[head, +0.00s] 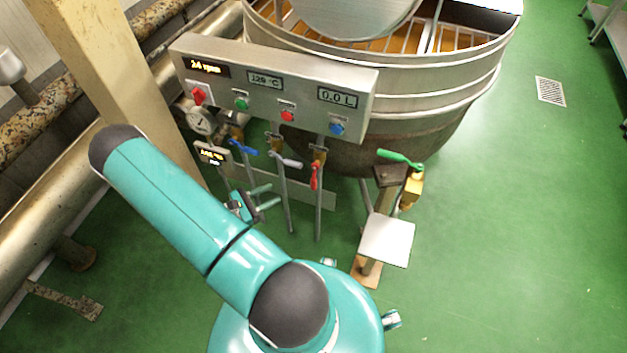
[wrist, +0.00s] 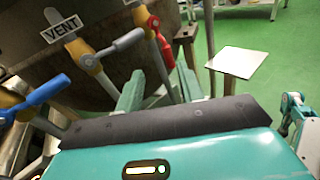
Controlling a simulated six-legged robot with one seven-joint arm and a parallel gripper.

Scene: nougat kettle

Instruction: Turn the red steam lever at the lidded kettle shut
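The red lever (head: 315,176) points down along its pipe under the control panel, at the right of a row of three levers. In the wrist view the red lever (wrist: 160,42) shows beyond my fingers, near the gap between them. My gripper (head: 274,195) is left of the red lever and a little lower, apart from it. Its two fingers (wrist: 160,88) are spread with nothing held. The metal kettle (head: 410,75) stands behind the panel, with a large grey disc over its top. Its inside shows orange between bars.
A grey lever (head: 288,161) and a blue lever (head: 243,147) sit left of the red one; a "VENT" tag (wrist: 62,25) is by the grey one. A green lever (head: 400,158) and a pale square plate (head: 387,240) stand to the right.

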